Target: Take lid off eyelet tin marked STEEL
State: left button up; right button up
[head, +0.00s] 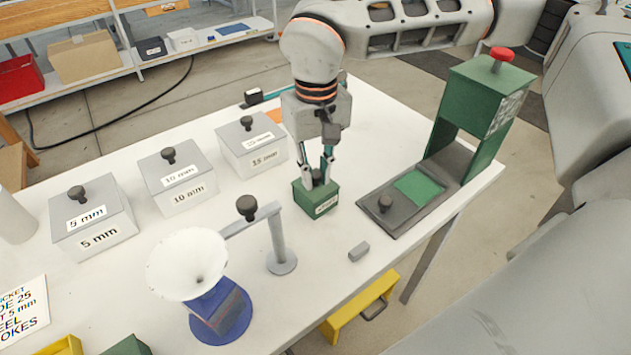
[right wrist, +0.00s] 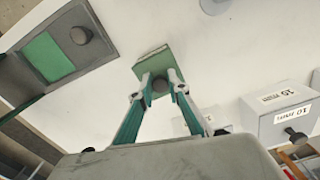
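A small green tin (head: 316,200) with a white label stands on the white table; the label's print is too small to read. A dark knob shows on top of its lid, clearer in the right wrist view (right wrist: 160,85). The lid sits on the tin. My right gripper (head: 317,174) points down over the tin, its two fingers on either side of the knob. In the right wrist view the fingertips (right wrist: 161,80) stand apart with slim gaps beside the knob, so the gripper looks open. My left gripper is not in view.
Grey boxes marked 5 mm (head: 95,222), 10 mm (head: 178,182) and 15 mm (head: 252,150) stand to the left. A green press (head: 478,110) stands to the right. A white funnel (head: 188,262) on a blue base and a grey post (head: 280,245) stand in front.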

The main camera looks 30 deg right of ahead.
aim_at(316, 174)
jog(key=shift+r, duration=0.1)
